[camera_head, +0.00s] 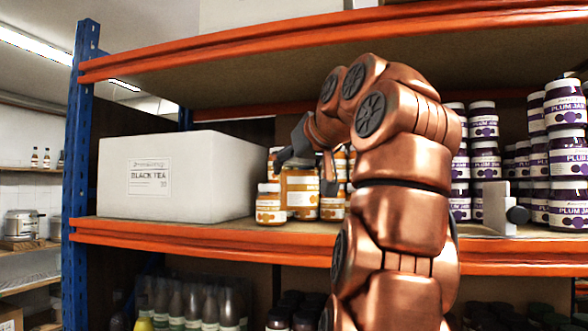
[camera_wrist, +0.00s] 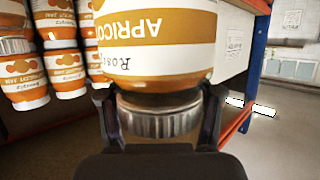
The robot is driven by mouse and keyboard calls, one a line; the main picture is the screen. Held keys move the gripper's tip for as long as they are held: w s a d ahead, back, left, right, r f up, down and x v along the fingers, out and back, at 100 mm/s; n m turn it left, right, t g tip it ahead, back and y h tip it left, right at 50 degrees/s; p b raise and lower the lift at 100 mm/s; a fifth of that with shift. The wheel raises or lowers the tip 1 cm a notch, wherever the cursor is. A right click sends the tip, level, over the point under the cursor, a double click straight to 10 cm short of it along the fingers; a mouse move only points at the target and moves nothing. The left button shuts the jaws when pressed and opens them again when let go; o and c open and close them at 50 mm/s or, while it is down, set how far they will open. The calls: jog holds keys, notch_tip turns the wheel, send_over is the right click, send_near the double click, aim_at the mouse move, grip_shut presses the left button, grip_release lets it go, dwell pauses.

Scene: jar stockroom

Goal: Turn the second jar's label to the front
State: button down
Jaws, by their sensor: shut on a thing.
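Jars with orange and white labels stand in a group on the middle shelf. My gripper (camera_head: 306,170) is shut on an apricot jar (camera_head: 300,190), which stands larger than the jar (camera_head: 270,206) at its left. In the wrist view the held apricot jar (camera_wrist: 160,45) appears upside down. My gripper's fingers (camera_wrist: 160,118) flank its ribbed metal lid. Its label faces the wrist camera, with "APRICO" readable and the rest cut off. In the head view its label lettering is too small to read, and my arm hides part of the group.
A white black-tea box (camera_head: 175,175) stands left of the jars. Stacks of plum jam jars (camera_head: 567,165) stand at the right, near a pale bracket (camera_head: 498,208). An orange shelf beam (camera_head: 200,239) runs along the front edge, and another shelf is above.

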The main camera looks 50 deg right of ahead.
jog(key=shift+r, duration=0.1)
jog(key=shift+w+d+r+p, duration=0.1)
jog(key=shift+d+p, duration=0.2)
jog(key=shift+d, duration=0.05)
jog(key=w+d+f+p, duration=0.1)
jog(key=w+d, duration=0.1)
jog(key=d, duration=0.2)
jog(key=w+d+f+p, duration=0.1)
jog(key=d+f, duration=0.1)
jog(key=d, duration=0.3)
jog(key=w+d+f+p, duration=0.1)
jog(key=w+d+f, duration=0.1)
jog(key=d, duration=0.3)
jog(key=shift+w+f, duration=0.2)
jog(key=shift+w, duration=0.15)
jog(key=m+g+h+b, duration=0.1)
jog(key=m+h+b, duration=0.1)
jog(key=h, duration=0.1)
jog(key=shift+s+d+m+g, duration=0.2)
jog(key=shift+d+m+g, duration=0.15)
jog(key=shift+m+g, duration=0.05)
jog(key=shift+s+r+m+g+h, duration=0.1)
jog(key=shift+r+m+g+h, duration=0.15)
jog(key=shift+m+g+h, duration=0.4)
jog(key=shift+s+d+m+g+h, duration=0.15)
jog(key=shift+m+g+h, duration=0.35)
jog(key=shift+m, duration=0.25)
